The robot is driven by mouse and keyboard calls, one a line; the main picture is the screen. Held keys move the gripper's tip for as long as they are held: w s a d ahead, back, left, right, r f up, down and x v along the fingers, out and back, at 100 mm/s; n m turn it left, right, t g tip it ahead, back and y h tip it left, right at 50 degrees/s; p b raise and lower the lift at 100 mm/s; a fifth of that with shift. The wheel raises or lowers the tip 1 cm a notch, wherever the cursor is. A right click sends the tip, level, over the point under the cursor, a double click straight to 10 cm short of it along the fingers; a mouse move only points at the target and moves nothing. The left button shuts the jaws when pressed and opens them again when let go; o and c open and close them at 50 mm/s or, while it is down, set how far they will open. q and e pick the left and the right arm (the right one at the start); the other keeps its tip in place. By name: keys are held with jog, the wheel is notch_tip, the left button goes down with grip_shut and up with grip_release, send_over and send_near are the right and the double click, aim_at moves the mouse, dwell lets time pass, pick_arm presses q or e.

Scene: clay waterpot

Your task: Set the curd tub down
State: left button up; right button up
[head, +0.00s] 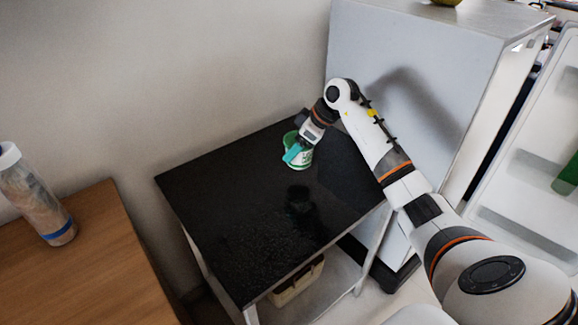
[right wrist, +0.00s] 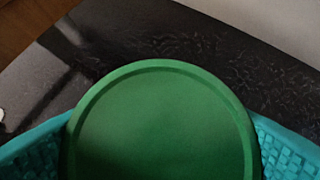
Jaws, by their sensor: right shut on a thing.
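The curd tub (head: 304,158) is a small white and green tub over the back part of the black tabletop (head: 235,200). My right gripper (head: 297,151) is shut on it from above, with teal fingers on its sides. In the right wrist view, the tub's round green lid (right wrist: 162,125) fills the lower middle, between the two teal fingers. A dark reflection shows on the tabletop in front of the tub. I cannot tell whether the tub's base touches the tabletop. My left gripper is not in view.
A pale fridge (head: 415,75) stands right behind the table, with its door (head: 530,170) open at the right. A wooden table (head: 85,265) with a bottle (head: 38,200) is at the left. A box (head: 297,283) sits on the lower shelf. The black tabletop is otherwise clear.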

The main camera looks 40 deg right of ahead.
aim_at(296, 161)
jog(key=shift+f, duration=2.8)
jog(key=shift+a, duration=0.1)
jog(key=o, duration=1.2)
jog(key=shift+f, duration=0.15)
jog(key=shift+o, duration=0.2)
